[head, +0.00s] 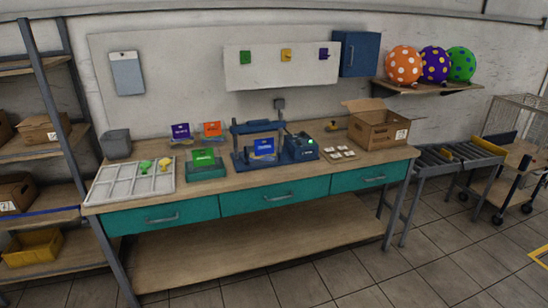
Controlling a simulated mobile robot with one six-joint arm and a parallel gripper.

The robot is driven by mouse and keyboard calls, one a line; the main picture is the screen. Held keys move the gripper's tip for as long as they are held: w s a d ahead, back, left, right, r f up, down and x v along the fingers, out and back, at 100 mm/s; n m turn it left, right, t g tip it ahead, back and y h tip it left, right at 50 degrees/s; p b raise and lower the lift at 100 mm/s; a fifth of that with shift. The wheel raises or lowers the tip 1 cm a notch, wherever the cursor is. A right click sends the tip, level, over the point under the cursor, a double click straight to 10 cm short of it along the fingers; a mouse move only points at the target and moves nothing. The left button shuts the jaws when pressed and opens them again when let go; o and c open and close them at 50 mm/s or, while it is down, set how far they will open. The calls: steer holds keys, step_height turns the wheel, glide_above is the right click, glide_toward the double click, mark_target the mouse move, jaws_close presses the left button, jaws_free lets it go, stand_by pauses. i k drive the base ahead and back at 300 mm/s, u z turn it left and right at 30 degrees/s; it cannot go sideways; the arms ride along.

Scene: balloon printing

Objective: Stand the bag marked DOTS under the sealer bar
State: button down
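The blue sealer (240,157) stands at the middle of the workbench, with its dark bar (258,127) raised across the frame. A blue bag (263,146) stands upright in the sealer frame, below the bar. A purple bag (181,131) and an orange bag (212,129) stand at the back of the bench, left of the sealer. A green bag (203,156) stands in a green holder (206,173) in front of them. The print on the bags is too small to read, so I cannot tell which is marked DOTS. My gripper is out of view.
A white compartment tray (110,187) with green and yellow pieces lies at the bench's left, near a grey bin (117,144). Right of the sealer are a control box with a green light (301,148), a small tray (340,153) and an open carton (378,130).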

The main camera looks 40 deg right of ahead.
mark_target(263, 151)
steer(key=u, duration=0.05)
steer(key=i, duration=1)
